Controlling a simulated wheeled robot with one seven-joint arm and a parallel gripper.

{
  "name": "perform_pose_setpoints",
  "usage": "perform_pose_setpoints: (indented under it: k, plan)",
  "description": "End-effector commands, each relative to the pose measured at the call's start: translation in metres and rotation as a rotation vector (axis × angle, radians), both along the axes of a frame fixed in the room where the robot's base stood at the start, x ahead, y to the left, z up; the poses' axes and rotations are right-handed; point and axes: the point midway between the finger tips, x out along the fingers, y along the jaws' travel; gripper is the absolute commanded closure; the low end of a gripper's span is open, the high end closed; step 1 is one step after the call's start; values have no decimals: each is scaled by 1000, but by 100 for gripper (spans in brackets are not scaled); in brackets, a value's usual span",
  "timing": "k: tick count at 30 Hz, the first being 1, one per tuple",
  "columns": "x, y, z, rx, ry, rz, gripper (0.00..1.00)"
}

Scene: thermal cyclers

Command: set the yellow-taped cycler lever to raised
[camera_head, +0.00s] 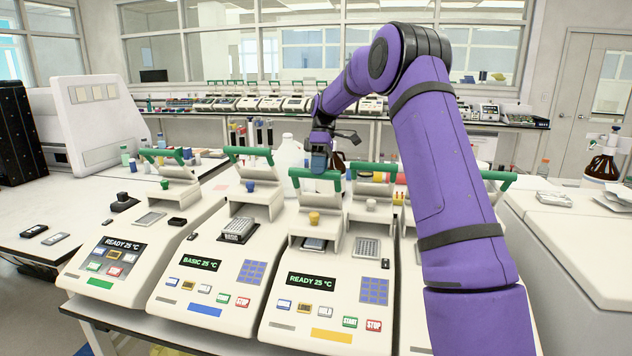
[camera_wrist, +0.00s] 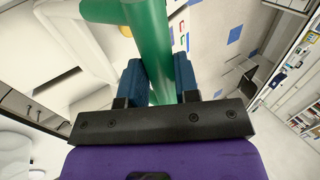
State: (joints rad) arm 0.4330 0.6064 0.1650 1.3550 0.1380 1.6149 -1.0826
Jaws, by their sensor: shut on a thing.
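The yellow-taped cycler (camera_head: 332,336) is the third from the left in the front row, with a yellow strip on its front edge and a "READY 25 °C" display. Its green lever (camera_head: 300,173) is a bar across the top of the lid, above a yellow knob (camera_head: 314,218). My gripper (camera_head: 319,161) comes down on this lever from above. In the wrist view, the blue fingers are shut on the green lever (camera_wrist: 147,30), which passes between them. The fingertips are partly hidden in the head view.
Blue-taped (camera_head: 204,310) and green-taped (camera_head: 100,283) cyclers stand close on the left, with green levers. Another cycler on the right is partly hidden by my arm. A white jug (camera_head: 290,153) and bottles stand behind. Small dark items lie on the left bench.

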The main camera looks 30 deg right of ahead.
Motion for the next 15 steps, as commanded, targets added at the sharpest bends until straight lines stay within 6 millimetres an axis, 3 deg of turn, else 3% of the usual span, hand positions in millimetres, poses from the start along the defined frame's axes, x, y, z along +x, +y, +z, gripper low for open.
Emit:
perform_pose_setpoints:
  k: [5, 15]
  plan:
    - [15, -16, 7, -3, -3, -1, 100]
    - [15, -16, 8, -2, -2, 0, 100]
